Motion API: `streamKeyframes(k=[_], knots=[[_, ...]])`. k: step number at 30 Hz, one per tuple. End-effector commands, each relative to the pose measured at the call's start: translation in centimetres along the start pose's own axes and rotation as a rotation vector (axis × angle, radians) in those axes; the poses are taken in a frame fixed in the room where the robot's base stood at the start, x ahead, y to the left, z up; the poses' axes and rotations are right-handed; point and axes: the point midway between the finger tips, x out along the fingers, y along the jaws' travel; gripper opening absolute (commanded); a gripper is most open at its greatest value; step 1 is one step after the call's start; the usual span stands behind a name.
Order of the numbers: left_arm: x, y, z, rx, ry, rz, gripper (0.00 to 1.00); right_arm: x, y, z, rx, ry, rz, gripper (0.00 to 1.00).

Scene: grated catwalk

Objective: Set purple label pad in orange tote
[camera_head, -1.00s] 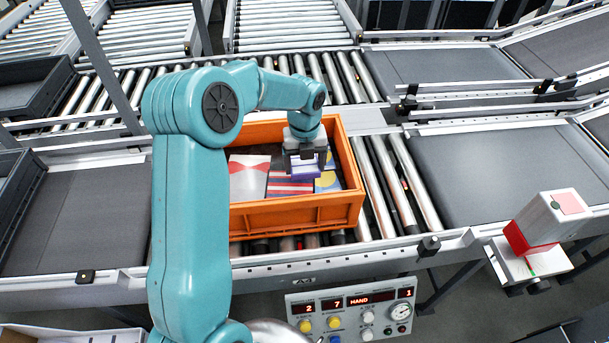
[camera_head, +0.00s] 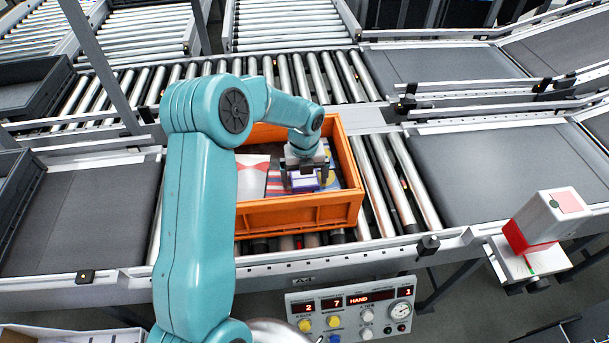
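The orange tote (camera_head: 300,214) stands on the rollers in the middle of the view. My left gripper (camera_head: 304,177) reaches down inside it, toward its right half. The purple label pad (camera_head: 301,184) is between its fingers, low in the tote over the flat items there. The gripper appears shut on the pad, and its palm hides part of the pad's top. I cannot tell whether the pad touches what is under it. My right gripper is not in view.
In the tote lie a white and red item (camera_head: 252,176), a red-striped item and a blue and yellow one, partly covered. A control panel (camera_head: 350,308) is in front. A boxy device (camera_head: 543,220) stands at the right. A dark tray (camera_head: 32,88) is at the left.

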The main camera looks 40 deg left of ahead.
Motion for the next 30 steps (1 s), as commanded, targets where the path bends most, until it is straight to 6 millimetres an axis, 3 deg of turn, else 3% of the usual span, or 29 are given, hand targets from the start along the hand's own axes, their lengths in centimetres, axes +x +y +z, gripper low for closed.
streamKeyframes(k=[5, 8, 15, 21, 30], knots=[[-0.6, 0.0, 0.0, 0.0, -0.002, -0.001, 1.0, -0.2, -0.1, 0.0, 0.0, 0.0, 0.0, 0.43], [-1.9, -0.1, 0.1, -0.001, -0.004, -0.002, 1.0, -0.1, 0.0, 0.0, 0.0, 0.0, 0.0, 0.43], [-7.5, -0.1, 0.1, -0.001, -0.005, -0.004, 1.0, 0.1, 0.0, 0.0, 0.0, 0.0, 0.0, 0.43], [-11.1, 0.0, 0.1, 0.0, -0.003, -0.002, 1.0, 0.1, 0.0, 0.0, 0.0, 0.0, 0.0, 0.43], [-12.3, 0.0, 0.0, 0.0, 0.0, 0.0, 1.0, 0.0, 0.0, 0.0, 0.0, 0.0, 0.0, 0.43]])
